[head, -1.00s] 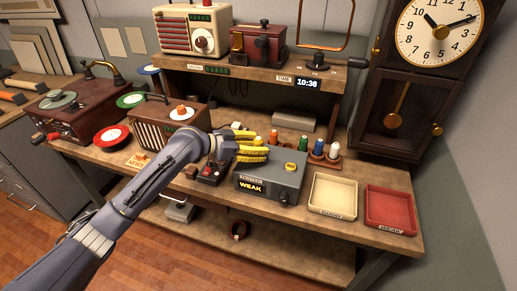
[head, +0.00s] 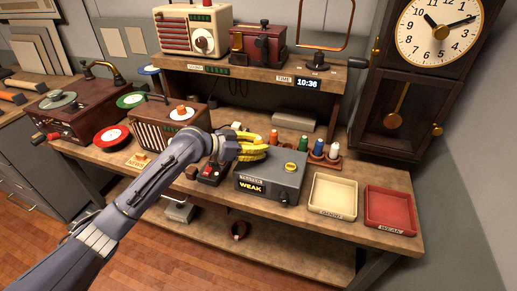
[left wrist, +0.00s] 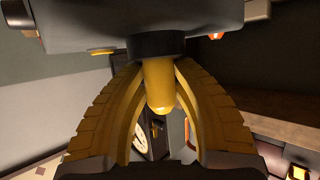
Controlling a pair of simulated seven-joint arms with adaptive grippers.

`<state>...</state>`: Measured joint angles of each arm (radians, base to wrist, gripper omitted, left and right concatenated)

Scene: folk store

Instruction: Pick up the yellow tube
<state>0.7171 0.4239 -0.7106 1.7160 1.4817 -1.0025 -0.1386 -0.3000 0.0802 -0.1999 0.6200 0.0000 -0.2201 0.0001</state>
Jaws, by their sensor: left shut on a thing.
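My left gripper (head: 265,147) is at the back left edge of the grey tester box (head: 270,182), which shows a lit "WEAK" label. In the left wrist view its two yellow ribbed fingers (left wrist: 160,80) are shut on the yellow tube (left wrist: 158,88), one on each side. The tube's rounded end points down in that picture, and its other end meets a black collar against a grey body. I cannot tell whether the tube is still seated there. In the head view the tube cannot be made out among the fingers. My right gripper is not in view.
A cream tray (head: 334,197) and a red tray (head: 390,211) stand right of the tester. Several coloured spools, including a green one (head: 303,143), stand behind it. A dark red device (head: 211,171) sits close by on the left. The shelf (head: 240,77) overhangs the back.

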